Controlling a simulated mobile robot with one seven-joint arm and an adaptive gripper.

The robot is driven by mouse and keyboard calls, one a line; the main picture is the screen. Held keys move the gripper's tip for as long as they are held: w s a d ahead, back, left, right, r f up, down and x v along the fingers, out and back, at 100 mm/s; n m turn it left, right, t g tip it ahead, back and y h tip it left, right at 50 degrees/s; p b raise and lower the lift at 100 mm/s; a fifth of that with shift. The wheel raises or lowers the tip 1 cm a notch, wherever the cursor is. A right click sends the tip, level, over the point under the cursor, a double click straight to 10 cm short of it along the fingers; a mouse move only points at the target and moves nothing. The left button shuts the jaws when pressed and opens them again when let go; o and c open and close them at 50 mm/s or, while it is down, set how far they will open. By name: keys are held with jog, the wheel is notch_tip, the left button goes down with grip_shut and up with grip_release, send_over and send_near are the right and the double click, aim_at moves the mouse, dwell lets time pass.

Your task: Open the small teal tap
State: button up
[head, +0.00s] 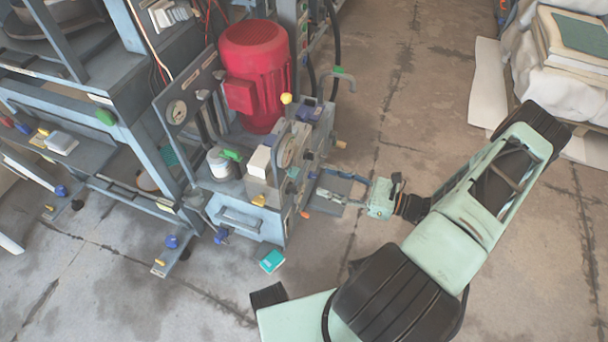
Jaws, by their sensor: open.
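A small teal part (293,172), which looks like the teal tap, sits on the side of the grey valve block below a round gauge. It is only a few pixels wide, so its handle position cannot be told. My gripper (325,186) reaches in from the right and points left toward the block. It is open, with nothing seen between its fingers. Its tips are close to the block's right side, to the right of the teal part and slightly lower. Whether they touch anything cannot be told.
A red motor (257,75) stands behind the block. Nearby are a yellow knob (286,98), a yellow tap (258,200), an orange handle (304,214) and a green handle (231,155). A teal box (272,260) lies on the floor. The floor behind my arm is clear.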

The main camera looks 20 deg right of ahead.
aim_at(294, 172)
jog(key=b+x, duration=0.1)
jog(key=x, duration=0.7)
jog(key=shift+a, duration=0.1)
jog(key=c, duration=1.2)
jog(key=shift+o, duration=0.2)
